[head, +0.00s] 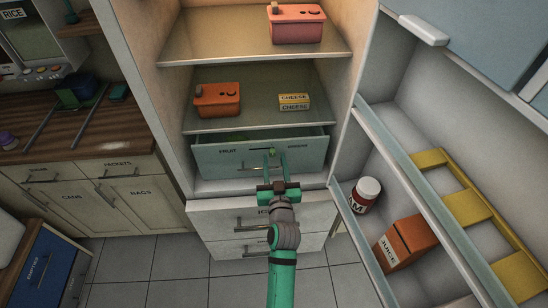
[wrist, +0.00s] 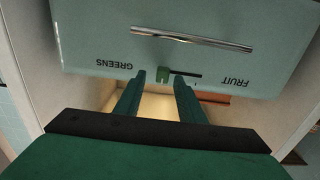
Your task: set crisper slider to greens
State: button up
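The crisper drawer (head: 225,160) has a pale green front, marked FRUIT on the left and GREENS on the right in the head view. The wrist view shows this front (wrist: 100,35) upside down, with GREENS on the left. The slot runs from the knob toward FRUIT. My gripper (wrist: 161,80) is open, its two fingers on either side of the knob. Whether either finger touches it, I cannot tell. In the head view my gripper (head: 271,158) is at the drawer front.
A metal handle (wrist: 190,38) runs along the drawer front. Shelves above hold red boxes (head: 218,99) and a cheese pack (head: 294,101). The open fridge door on the right holds a jam jar (head: 364,194) and a juice carton (head: 404,242). More drawers (head: 222,219) lie below.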

jog(key=s+d, duration=0.1)
jog(key=s, duration=0.7)
jog(key=shift+s+d, duration=0.25)
jog(key=shift+d, duration=0.1)
jog(key=shift+a, duration=0.15)
jog(key=s+d+f+m+g+h, duration=0.1)
jog(key=s+f, duration=0.3)
jog(key=s, duration=0.6)
jog(key=s+d+f+m+h, duration=0.15)
jog(key=s+f, duration=0.25)
jog(key=s, duration=0.6)
jog(key=s+r+g, duration=0.1)
jog(key=s+r, duration=0.3)
jog(key=s, duration=1.3)
jog(key=shift+a+n, duration=0.25)
jog(key=shift+n, duration=0.1)
jog(key=shift+s+r, duration=0.1)
dwell(1.1)
